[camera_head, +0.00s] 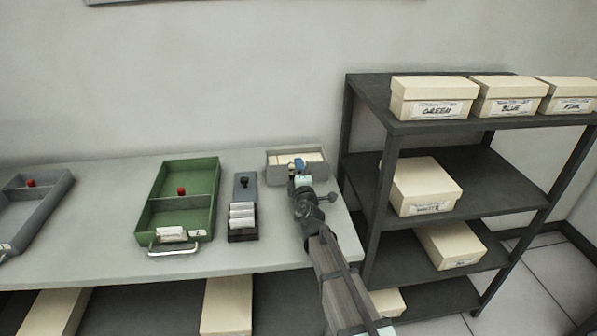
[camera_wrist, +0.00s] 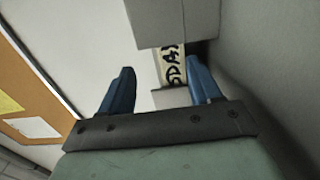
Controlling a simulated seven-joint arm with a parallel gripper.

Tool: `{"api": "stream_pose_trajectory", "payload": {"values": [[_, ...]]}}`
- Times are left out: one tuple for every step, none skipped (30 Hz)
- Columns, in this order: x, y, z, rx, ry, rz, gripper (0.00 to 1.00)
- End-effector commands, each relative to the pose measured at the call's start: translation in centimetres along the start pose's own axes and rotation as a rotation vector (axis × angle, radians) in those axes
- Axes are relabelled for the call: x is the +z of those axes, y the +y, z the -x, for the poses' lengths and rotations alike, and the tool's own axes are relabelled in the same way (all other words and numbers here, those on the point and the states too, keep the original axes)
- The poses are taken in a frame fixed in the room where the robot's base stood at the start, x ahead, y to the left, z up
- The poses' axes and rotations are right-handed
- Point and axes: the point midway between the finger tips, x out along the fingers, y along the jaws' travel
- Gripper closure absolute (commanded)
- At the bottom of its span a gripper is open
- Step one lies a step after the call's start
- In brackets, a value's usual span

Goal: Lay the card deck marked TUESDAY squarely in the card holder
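My gripper (camera_wrist: 160,85) is open, its two blue fingers apart. In the head view my gripper (camera_head: 298,168) is over the front of a grey box (camera_head: 272,175) holding cream card decks (camera_head: 312,157) at the back right of the table. In the wrist view a cream card face (camera_wrist: 171,68) with black letters ending in "DAY" shows between grey walls, nearer the right finger; the rest of the word is hidden. A green tray (camera_head: 152,207) with a divider, red knob, label and front handle stands left of centre. I cannot tell which container is the card holder.
A dark grey unit (camera_head: 245,190) with a black knob and white pieces stands between the green tray and the grey box. A grey tray (camera_head: 50,205) is at far left. A dark shelf rack (camera_head: 385,185) with cream boxes (camera_head: 433,98) stands close to my arm's right.

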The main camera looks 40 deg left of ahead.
Motion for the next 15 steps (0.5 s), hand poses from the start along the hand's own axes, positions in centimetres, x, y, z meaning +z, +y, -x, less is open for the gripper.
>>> {"api": "stream_pose_trajectory", "payload": {"values": [[0.0, 0.1, 0.9, 0.001, 0.0, 0.0, 0.39], [0.0, 0.1, 1.4, 0.001, 0.0, 0.0, 0.39], [0.0, 0.1, 2.0, 0.001, 0.0, 0.0, 0.39], [0.0, 0.1, 2.5, 0.001, 0.0, 0.0, 0.39], [0.0, 0.1, 3.0, 0.001, 0.0, 0.0, 0.39], [0.0, 0.1, 3.7, 0.001, 0.0, 0.0, 0.39], [0.0, 0.1, 4.3, 0.0, 0.0, 0.0, 0.39], [0.0, 0.1, 4.9, 0.0, 0.0, 0.0, 0.39], [0.0, 0.1, 5.7, 0.0, 0.0, 0.0, 0.39], [0.0, 0.1, 6.3, 0.0, 0.0, 0.0, 0.39], [0.0, 0.1, 6.9, 0.0, 0.0, 0.0, 0.39], [0.0, 0.1, 7.7, 0.0, 0.0, 0.0, 0.39], [0.0, 0.1, 8.3, 0.0, 0.0, 0.0, 0.39], [0.0, 0.1, 8.9, 0.0, 0.0, 0.0, 0.39], [0.1, 0.1, 9.6, 0.001, 0.0, 0.0, 0.39]]}}
